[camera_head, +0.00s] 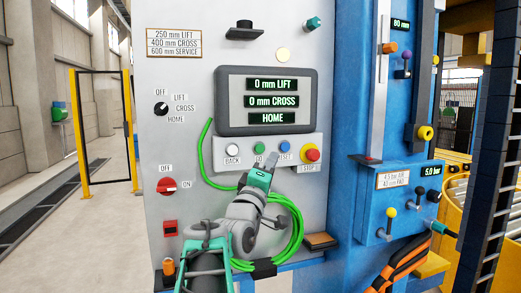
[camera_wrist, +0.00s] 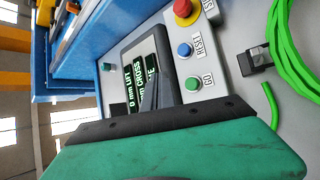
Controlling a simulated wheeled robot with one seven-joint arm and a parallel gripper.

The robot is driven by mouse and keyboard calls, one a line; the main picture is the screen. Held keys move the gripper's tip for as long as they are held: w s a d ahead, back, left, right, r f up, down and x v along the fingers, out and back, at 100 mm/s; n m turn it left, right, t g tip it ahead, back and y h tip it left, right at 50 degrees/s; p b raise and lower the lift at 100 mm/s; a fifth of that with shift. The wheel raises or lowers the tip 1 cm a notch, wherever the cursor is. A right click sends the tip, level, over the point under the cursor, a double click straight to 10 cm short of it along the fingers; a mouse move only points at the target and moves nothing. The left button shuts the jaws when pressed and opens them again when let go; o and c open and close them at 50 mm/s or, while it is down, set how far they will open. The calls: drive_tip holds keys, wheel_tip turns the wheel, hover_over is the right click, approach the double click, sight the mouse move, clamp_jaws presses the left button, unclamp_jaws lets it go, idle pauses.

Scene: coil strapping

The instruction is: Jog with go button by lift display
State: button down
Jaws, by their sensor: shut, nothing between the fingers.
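The green go button (camera_head: 258,148) sits on the grey button strip under the display, between the white back button (camera_head: 233,149) and the blue reset button (camera_head: 285,145). In the wrist view the go button (camera_wrist: 193,84) is uncovered, right of the fingers. My gripper (camera_head: 267,165) is shut and empty, just below the go and reset buttons in the picture. In the wrist view its fingers (camera_wrist: 151,88) overlap the display. Contact with the panel cannot be told.
A red stop button (camera_head: 312,155) is right of reset. A black selector (camera_head: 161,108) marked OFF, LIFT, CROSS, HOME and a red switch (camera_head: 166,186) are at left. A green hose (camera_head: 290,245) hangs behind my arm. A small brown ledge (camera_head: 320,241) is lower right.

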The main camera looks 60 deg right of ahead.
sight(260, 153)
drive_tip(key=shift+s+r, duration=0.15)
drive_tip(key=shift+r, duration=0.05)
drive_tip(key=shift+d, duration=0.1)
drive_tip(key=shift+w+d+p, duration=1.25)
drive_tip(key=shift+w+d, duration=1.75)
drive_tip(key=shift+w, duration=0.15)
drive_tip(key=shift+w+d, duration=0.3)
drive_tip(key=shift+w+d, duration=0.35)
idle(0.5)
drive_tip(key=shift+f, duration=0.1)
idle(1.4)
drive_tip(key=shift+s+a+b, duration=0.55)
drive_tip(key=shift+s+a, duration=0.05)
drive_tip(key=shift+a, duration=0.05)
